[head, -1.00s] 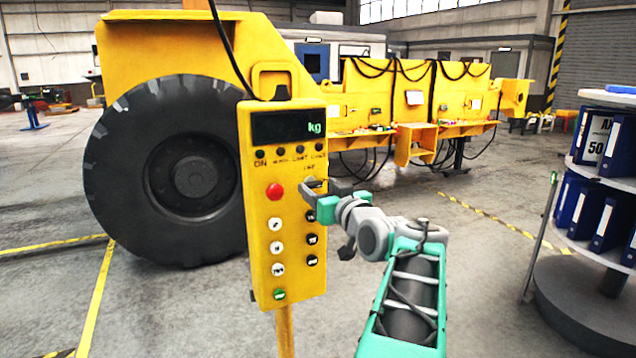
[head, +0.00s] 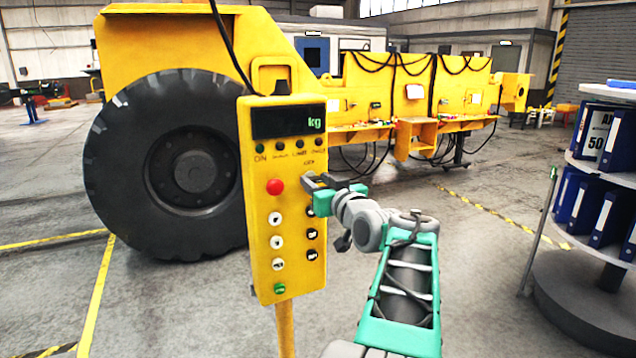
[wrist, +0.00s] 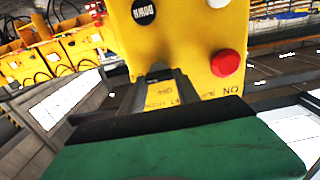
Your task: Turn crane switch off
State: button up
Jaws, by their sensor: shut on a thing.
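The yellow crane control box (head: 258,225) stands on a yellow post in the head view, with a lit "kg" display (head: 288,122) at its top. My gripper (head: 314,183) is at the right side of the panel, below the small row of lights, shut on the crane switch. The fingers cover the switch, so its position cannot be told. In the wrist view the fingers of my gripper (wrist: 162,76) reach the face of the control box (wrist: 190,35). A red button (head: 275,186) is just left of the fingers; it also shows in the wrist view (wrist: 225,64).
White and black push buttons and a green button (head: 279,288) sit lower on the panel. A yellow machine with a large black tire (head: 190,170) stands behind. A round shelf with blue binders (head: 605,225) is at the right. Floor between is clear.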

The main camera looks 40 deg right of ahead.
grip_shut()
jog(key=shift+f+b, duration=0.15)
jog(key=shift+b, duration=0.35)
jog(key=n+b, duration=0.9)
jog(key=b, duration=0.2)
jog(key=n+b, duration=0.8)
jog(key=b, duration=0.4)
jog(key=shift+a+f+n, duration=0.15)
jog(key=shift+a+n, duration=0.05)
jog(key=shift+n, duration=0.2)
